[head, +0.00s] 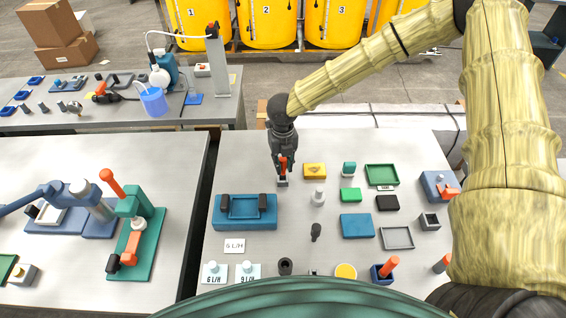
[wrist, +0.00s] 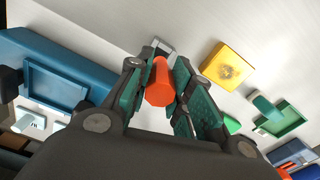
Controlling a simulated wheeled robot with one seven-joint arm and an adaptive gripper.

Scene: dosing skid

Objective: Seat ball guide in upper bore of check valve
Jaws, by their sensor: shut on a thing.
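My gripper (head: 281,160) points down over the back left of the right-hand table. It is shut on an orange-red cylindrical piece, which shows between the finger pads in the wrist view (wrist: 159,84). I cannot tell for sure whether this piece is the ball guide. A small grey block (head: 282,182) sits right below the piece; it also shows just beyond the piece in the wrist view (wrist: 162,46). Whether piece and block touch is unclear. No thing can be clearly told as the check valve or its upper bore.
A blue fixture (head: 245,222) lies left of and nearer than my gripper. To the right are a yellow block (head: 314,170), a pale upright fitting (head: 318,197), a green tray (head: 382,166) and a blue block (head: 357,226). A gap separates this table from the left table (head: 60,165).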

